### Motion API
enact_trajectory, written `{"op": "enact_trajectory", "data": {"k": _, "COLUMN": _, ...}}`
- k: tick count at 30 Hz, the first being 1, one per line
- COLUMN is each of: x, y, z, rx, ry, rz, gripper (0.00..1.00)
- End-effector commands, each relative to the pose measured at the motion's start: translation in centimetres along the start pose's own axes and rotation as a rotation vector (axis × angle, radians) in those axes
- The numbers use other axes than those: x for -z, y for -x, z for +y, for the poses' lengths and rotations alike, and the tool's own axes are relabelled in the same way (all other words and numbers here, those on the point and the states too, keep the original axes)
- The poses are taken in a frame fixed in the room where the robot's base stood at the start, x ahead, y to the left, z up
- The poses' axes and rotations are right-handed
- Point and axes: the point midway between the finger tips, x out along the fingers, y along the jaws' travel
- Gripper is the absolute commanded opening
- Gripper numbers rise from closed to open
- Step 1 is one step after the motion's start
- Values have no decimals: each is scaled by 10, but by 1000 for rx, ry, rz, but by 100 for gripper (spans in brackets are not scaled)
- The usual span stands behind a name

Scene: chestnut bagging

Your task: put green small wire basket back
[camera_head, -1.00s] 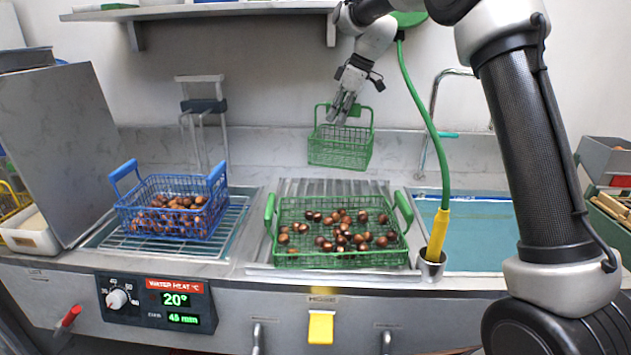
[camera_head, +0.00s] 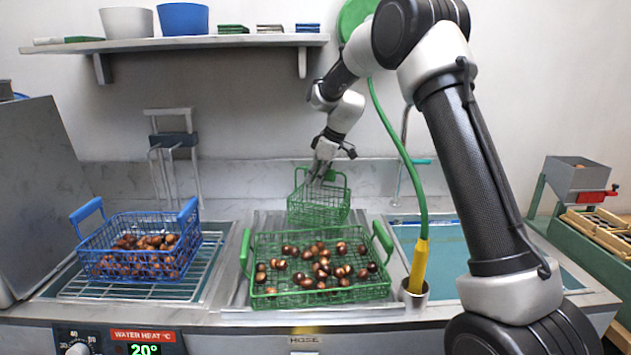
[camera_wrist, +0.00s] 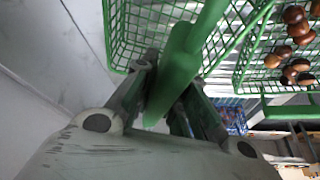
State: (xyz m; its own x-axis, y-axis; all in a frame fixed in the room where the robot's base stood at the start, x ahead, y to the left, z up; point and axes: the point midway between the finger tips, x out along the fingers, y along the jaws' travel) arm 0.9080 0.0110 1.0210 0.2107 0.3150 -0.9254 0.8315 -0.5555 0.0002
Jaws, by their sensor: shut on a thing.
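The green small wire basket (camera_head: 318,207) hangs upright from my gripper (camera_head: 324,172) and looks empty. It is low over the ribbed metal drainboard, just behind the larger green basket; I cannot tell whether it touches the surface. In the wrist view my gripper (camera_wrist: 165,95) is shut on the basket's green handle (camera_wrist: 185,65), and the small basket's mesh (camera_wrist: 150,28) shows beyond it. The larger green wire basket (camera_head: 340,293) stands in front on the drainboard, with several chestnuts (camera_head: 318,265) spread in it.
A blue wire basket (camera_head: 135,265) with chestnuts stands on a rack at left. A green hose with a yellow nozzle (camera_head: 418,266) stands in a metal cup right of the larger green basket. A shelf (camera_head: 200,43) with tubs hangs above. A sink (camera_head: 465,250) lies at right.

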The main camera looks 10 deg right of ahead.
Motion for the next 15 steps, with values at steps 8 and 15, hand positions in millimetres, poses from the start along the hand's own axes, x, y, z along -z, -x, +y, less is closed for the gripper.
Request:
{"op": "enact_trajectory", "data": {"k": 8, "x": -2, "y": -5, "z": 0, "rx": -2, "ry": 0, "rz": 2, "gripper": 0}}
{"op": "enact_trajectory", "data": {"k": 15, "x": -3, "y": -7, "z": 0, "rx": -1, "ry": 0, "rz": 1, "gripper": 34}}
